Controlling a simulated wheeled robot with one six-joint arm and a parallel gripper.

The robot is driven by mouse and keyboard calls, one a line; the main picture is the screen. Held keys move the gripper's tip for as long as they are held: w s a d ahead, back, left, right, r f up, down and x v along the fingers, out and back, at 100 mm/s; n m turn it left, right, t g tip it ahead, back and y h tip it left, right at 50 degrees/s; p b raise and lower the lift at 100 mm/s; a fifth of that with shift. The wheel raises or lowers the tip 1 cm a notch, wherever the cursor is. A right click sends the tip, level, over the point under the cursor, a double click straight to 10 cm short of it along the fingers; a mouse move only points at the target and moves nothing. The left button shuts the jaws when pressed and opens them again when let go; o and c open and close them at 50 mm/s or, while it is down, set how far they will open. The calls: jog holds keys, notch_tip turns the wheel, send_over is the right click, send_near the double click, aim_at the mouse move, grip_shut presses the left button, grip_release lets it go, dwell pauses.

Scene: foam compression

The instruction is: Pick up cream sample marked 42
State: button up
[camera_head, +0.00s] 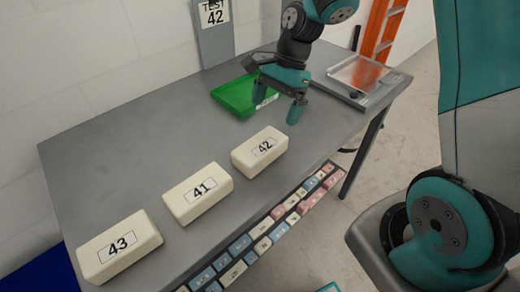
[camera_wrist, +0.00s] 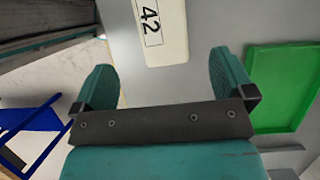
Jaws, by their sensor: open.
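The cream sample marked 42 (camera_head: 259,152) lies flat on the grey table, at the right end of a row of three cream blocks. In the wrist view the block marked 42 (camera_wrist: 158,28) is at the top, ahead of and between the fingers, its far end cut off. My gripper (camera_head: 287,96) is open and empty above the table, behind the block and apart from it. In the wrist view my gripper's two teal fingers (camera_wrist: 160,80) are spread wide with nothing between them.
Blocks marked 41 (camera_head: 198,193) and 43 (camera_head: 118,246) lie to the left. A green tray (camera_head: 232,97) sits behind, beside my gripper. A metal plate device (camera_head: 362,80) stands at the back right. A strip of coloured labels (camera_head: 262,245) runs along the front edge. A "TEST 42" sign (camera_head: 214,14) stands at the back.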

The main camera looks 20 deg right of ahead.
aim_at(260, 144)
jog(key=x, duration=0.7)
jog(key=shift+p, duration=0.3)
jog(key=x, duration=0.2)
jog(key=p+x, duration=0.1)
jog(key=x, duration=0.1)
jog(key=shift+s+a+r, duration=0.1)
jog(key=shift+a, duration=0.35)
jog(key=shift+a+f, duration=0.15)
jog(key=shift+f, duration=0.35)
jog(key=c, duration=0.9)
